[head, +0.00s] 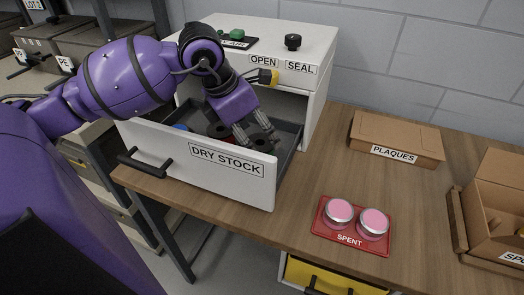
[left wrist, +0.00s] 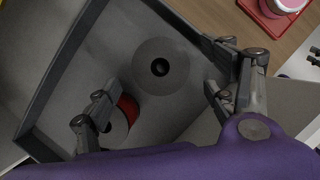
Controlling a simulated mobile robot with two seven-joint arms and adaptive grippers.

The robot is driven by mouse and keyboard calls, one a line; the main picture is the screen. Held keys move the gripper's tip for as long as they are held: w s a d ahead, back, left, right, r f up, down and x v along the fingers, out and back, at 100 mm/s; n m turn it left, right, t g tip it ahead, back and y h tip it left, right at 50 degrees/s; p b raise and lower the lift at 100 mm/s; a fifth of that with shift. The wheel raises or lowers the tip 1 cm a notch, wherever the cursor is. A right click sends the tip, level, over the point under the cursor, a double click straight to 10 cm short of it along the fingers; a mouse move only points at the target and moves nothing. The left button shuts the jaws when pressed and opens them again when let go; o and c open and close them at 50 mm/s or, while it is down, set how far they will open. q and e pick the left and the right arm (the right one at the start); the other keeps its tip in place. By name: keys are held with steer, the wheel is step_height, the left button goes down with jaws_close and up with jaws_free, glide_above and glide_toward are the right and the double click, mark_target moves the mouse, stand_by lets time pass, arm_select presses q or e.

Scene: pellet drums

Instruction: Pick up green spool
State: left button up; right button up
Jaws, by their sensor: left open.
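My left gripper (head: 257,137) reaches down into the open drawer (head: 196,162) labelled DRY STOCK. Its fingers are spread and empty, and they also show in the left wrist view (left wrist: 161,88). A grey round spool (left wrist: 181,66) with a dark centre hole lies below and between the fingertips. A red-and-grey spool (left wrist: 127,108) lies beside it, partly hidden by one finger. A blue thing (head: 181,127) shows at the drawer's left. My right gripper is not in view.
The white cabinet (head: 318,40) stands above the drawer, with OPEN and SEAL labels. A red SPENT tray (head: 322,229) holds two pink-topped discs. A PLAQUES box (head: 397,134) and an open cardboard box (head: 492,197) stand right. The wooden table (head: 325,165) between is clear.

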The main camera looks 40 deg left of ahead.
mark_target(260, 144)
arm_select(q)
steer(key=x, duration=0.4)
steer(key=shift+w+d+f, duration=0.1)
steer(key=shift+f, duration=0.05)
steer(key=shift+c, duration=0.6)
steer(key=c, duration=1.2)
